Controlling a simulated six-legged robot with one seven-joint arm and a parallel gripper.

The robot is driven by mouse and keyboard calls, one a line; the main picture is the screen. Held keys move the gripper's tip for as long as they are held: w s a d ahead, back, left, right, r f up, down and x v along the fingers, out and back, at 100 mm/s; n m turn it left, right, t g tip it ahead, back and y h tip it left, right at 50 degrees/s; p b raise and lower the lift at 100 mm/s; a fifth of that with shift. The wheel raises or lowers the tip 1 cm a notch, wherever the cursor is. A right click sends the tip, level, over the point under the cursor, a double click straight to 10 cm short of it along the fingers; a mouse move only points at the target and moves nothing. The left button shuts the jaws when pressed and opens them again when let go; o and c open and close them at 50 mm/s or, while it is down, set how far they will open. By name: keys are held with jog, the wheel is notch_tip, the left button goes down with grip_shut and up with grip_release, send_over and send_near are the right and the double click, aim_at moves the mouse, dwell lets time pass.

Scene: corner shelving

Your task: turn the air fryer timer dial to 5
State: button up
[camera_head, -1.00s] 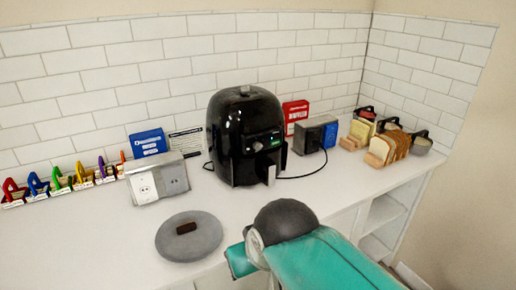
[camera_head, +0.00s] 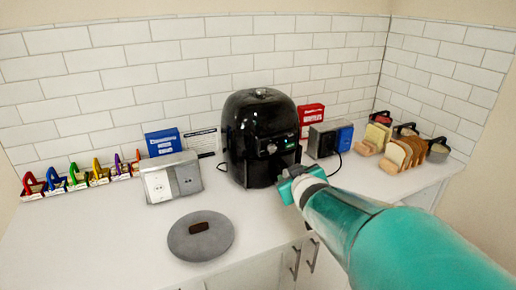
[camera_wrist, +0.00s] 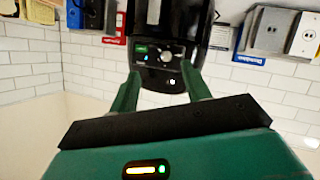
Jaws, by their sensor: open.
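The black air fryer (camera_head: 259,115) stands on the counter against the tiled wall. Its front panel has a small round timer dial (camera_head: 271,148) with a green display beside it. In the wrist view, which is upside down, the dial (camera_wrist: 167,57) shows between my two finger tips, beyond them. The number at which the dial points is too small to read. My gripper (camera_wrist: 159,70) is open and empty, with its green fingers apart. In the head view my gripper (camera_head: 288,178) is in front of the fryer's lower right side and hides part of its drawer front.
A grey round lid-like disc (camera_head: 200,236) lies on the counter at front left. An outlet box (camera_head: 173,180) stands left of the fryer, another box (camera_head: 323,140) right of it. Bread slices (camera_head: 398,153) are farther right. The counter before the fryer is mostly clear.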

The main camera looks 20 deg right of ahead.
aim_at(273, 150)
jog(key=shift+w+d+f+n+t+y, duration=1.5)
jog(key=shift+d+n+t+y, duration=0.7)
jog(key=shift+y, duration=0.7)
jog(key=w, duration=0.8)
jog(key=w+a, duration=0.1)
jog(key=w, duration=0.4)
jog(key=shift+w, duration=0.1)
jog(key=shift+a, duration=0.1)
jog(key=c, duration=1)
